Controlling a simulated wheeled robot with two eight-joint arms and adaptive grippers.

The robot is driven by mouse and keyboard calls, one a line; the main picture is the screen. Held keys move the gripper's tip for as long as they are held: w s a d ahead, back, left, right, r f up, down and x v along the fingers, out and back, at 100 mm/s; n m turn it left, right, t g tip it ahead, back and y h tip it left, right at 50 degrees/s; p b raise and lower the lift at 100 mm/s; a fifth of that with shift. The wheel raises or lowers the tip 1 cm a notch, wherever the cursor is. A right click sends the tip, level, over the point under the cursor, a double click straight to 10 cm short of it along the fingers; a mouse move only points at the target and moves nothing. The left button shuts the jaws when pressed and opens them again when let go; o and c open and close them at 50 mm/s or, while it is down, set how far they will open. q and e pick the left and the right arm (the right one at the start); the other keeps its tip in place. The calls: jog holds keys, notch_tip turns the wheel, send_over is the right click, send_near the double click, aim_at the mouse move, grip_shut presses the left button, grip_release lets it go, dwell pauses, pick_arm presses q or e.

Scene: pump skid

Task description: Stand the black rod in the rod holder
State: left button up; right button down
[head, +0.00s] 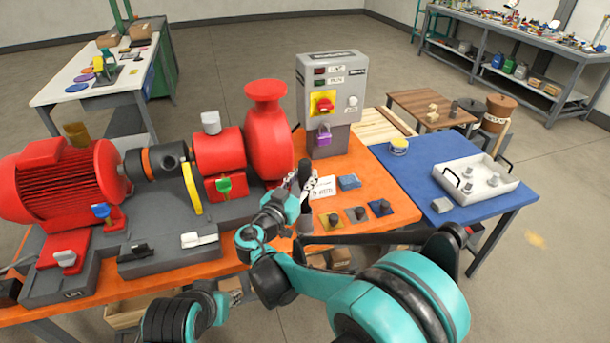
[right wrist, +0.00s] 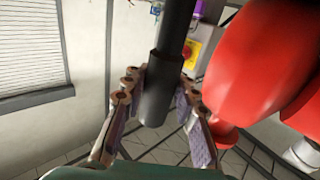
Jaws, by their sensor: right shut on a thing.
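The black rod (right wrist: 157,88) stands between the fingers of my right gripper (right wrist: 160,100) in the right wrist view. It has a thinner shaft and a thicker end section. In the head view my right gripper (head: 302,192) is shut on the rod (head: 305,172), above the orange table beside the red pump. A grey cylindrical piece (head: 304,224) shows just below the gripper. I cannot tell whether it is the rod holder or the rod's lower part. No other rod holder can be made out. My left gripper is out of view; only part of that arm shows.
The red pump (head: 266,130) stands close left of the gripper, and the grey control box (head: 330,90) behind it. Several coloured plates with black knobs (head: 357,215) lie to the right. A white tray (head: 475,181) sits on the blue table (head: 425,178).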

aim_at(305, 161)
jog(key=shift+f, duration=0.55)
jog(key=c, duration=1.1)
grip_release()
jog(key=shift+r, duration=0.15)
notch_tip(305, 161, up, 10)
jog(key=shift+f, duration=0.1)
